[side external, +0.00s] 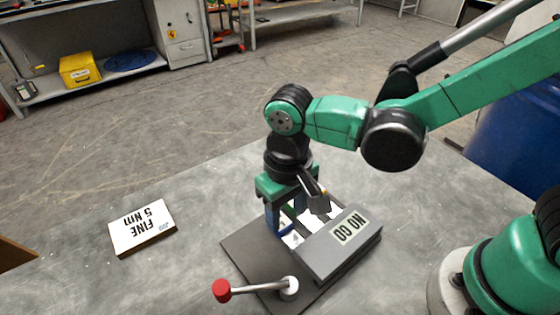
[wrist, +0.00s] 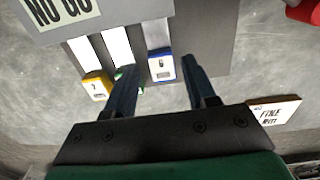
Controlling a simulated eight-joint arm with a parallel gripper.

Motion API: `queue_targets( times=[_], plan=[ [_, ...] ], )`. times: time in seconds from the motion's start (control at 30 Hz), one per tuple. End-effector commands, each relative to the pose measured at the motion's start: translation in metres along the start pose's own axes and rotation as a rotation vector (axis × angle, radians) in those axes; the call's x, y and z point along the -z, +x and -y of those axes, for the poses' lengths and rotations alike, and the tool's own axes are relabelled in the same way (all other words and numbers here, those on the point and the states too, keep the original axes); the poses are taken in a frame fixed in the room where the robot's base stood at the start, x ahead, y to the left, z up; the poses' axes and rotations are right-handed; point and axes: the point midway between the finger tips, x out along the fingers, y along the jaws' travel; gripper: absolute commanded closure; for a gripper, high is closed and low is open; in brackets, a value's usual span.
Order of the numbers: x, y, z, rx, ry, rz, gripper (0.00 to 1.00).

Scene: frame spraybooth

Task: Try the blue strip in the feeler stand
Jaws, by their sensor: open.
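The feeler stand (side external: 335,245) is a grey block marked NO GO on a dark base plate, and its block also shows in the wrist view (wrist: 120,8). The blue strip (wrist: 161,68) sticks out of the block, its white end edged in blue. My gripper (wrist: 159,75) is open, with one finger on each side of the blue strip's end in the wrist view. I cannot tell whether the fingers touch it. A yellow strip (wrist: 97,86) is farther left. A green-ended strip (wrist: 114,45) lies between them, its end mostly hidden by my left finger.
A lever with a red knob (side external: 222,290) stands at the front of the base plate. A white block marked FINE 5 Nm (side external: 142,227) lies on the grey table, left of the stand. The table between them is clear. A blue drum (side external: 520,135) stands at right.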

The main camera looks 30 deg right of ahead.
Motion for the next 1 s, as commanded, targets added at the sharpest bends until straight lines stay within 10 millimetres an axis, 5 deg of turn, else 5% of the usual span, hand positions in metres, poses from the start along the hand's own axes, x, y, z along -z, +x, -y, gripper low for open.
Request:
queue_targets(
  times=[0.3, 0.67, 0.83, 1.0],
  plan=[
    [0.0, 0.033, 0.0, 0.003, -0.001, -0.003, 0.5],
    [0.0, 0.038, -0.001, 0.003, -0.001, -0.003, 0.5],
    [0.0, 0.038, -0.001, 0.003, -0.001, -0.003, 0.95],
    [0.0, 0.038, -0.001, 0.003, -0.001, -0.003, 1.0]
  ],
)
